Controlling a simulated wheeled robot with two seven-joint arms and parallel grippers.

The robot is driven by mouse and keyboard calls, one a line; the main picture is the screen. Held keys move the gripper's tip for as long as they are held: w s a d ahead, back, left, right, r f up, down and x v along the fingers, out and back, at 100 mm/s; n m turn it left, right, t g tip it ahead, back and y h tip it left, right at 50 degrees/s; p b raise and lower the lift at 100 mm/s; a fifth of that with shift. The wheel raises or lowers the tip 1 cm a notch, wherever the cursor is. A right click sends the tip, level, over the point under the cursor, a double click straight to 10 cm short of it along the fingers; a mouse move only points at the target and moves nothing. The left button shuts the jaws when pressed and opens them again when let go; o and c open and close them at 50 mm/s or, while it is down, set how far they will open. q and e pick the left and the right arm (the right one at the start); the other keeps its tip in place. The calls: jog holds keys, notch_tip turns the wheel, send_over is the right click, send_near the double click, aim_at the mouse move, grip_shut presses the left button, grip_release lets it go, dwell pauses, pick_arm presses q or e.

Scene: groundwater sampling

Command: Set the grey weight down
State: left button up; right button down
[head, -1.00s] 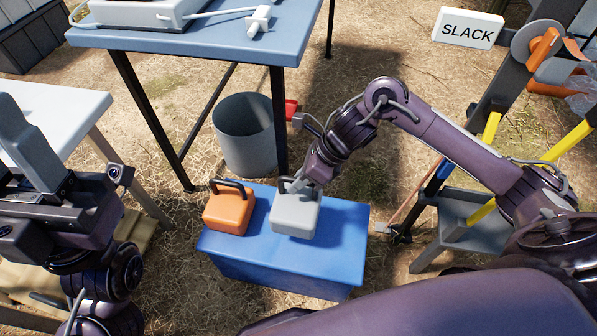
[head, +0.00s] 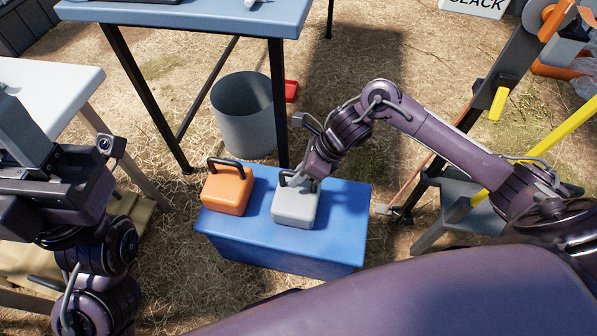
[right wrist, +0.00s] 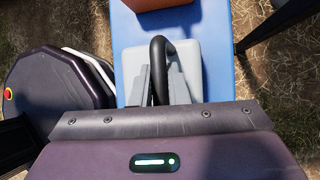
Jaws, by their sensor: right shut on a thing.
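The grey weight (head: 296,207) is a block with a dark loop handle, upright over the top of the blue box (head: 345,222). Its base appears to touch the box top, though a small gap cannot be ruled out. My right gripper (head: 299,181) is shut on its handle. In the right wrist view, the handle (right wrist: 159,62) stands between the two grey fingers (right wrist: 158,88), with the grey body (right wrist: 188,58) beneath. My left gripper (head: 20,125) is at the left edge, away from the box, partly cut off; its jaws cannot be made out.
An orange weight (head: 228,190) with a dark handle stands on the box, left of the grey one. A grey bucket (head: 245,125) and a blue-topped table (head: 200,22) are behind. A grey stool-like stand (head: 462,205) is at right. The box top's right part is clear.

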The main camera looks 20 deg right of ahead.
jog(key=c, duration=1.4)
grip_release()
jog(key=shift+r, duration=0.1)
